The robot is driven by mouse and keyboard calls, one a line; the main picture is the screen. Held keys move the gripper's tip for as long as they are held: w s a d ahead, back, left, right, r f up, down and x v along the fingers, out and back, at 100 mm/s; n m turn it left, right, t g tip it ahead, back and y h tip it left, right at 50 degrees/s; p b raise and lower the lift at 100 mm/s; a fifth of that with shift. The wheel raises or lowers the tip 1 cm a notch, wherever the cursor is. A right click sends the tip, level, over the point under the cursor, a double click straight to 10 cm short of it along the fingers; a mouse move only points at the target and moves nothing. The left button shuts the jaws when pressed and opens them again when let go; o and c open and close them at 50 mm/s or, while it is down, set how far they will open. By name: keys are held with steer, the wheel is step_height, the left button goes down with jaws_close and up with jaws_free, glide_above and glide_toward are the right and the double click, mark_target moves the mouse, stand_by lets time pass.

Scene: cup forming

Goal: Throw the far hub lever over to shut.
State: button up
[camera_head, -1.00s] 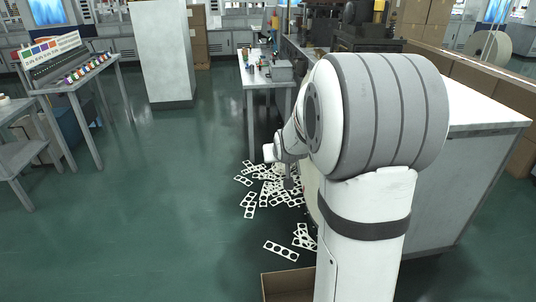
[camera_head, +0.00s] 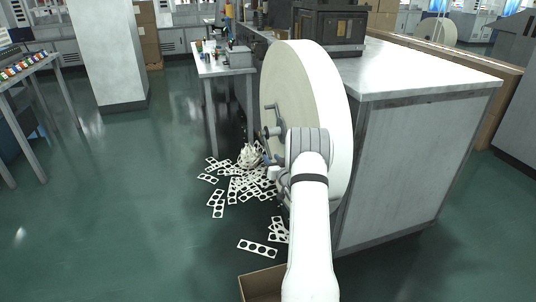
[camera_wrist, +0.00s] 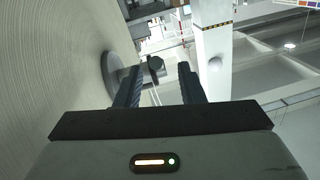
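A large pale paper reel (camera_head: 320,85) stands on edge beside the grey-sided bench, its flat face to the left. A grey hub lever (camera_head: 271,132) with a dark knob sticks out from its hub. In the wrist view the reel face (camera_wrist: 45,65) fills the left side, and the lever's dark knob (camera_wrist: 155,65) shows between and beyond my fingers. My gripper (camera_wrist: 160,80) is open, its two dark fingers apart with nothing clearly held. I cannot tell whether a finger touches the lever. My arm partly hides the lower hub in the head view.
Punched white strips (camera_head: 235,185) litter the floor left of the reel. An open cardboard box (camera_head: 262,284) stands at the bottom. A small worktable (camera_head: 222,72) is behind, and a grey bench (camera_head: 410,160) is at right.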

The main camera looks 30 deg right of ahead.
mark_target(267, 145)
steer(key=shift+w+d+b, duration=0.2)
steer(key=shift+w, duration=0.85)
steer(key=shift+w+d+b, duration=0.15)
steer(key=shift+w+d, duration=0.1)
steer(key=shift+w, duration=0.75)
steer(key=shift+w+d+b, duration=0.2)
steer(key=shift+w, duration=0.85)
steer(key=shift+r, duration=0.1)
steer(key=shift+c, duration=0.2)
jaws_close()
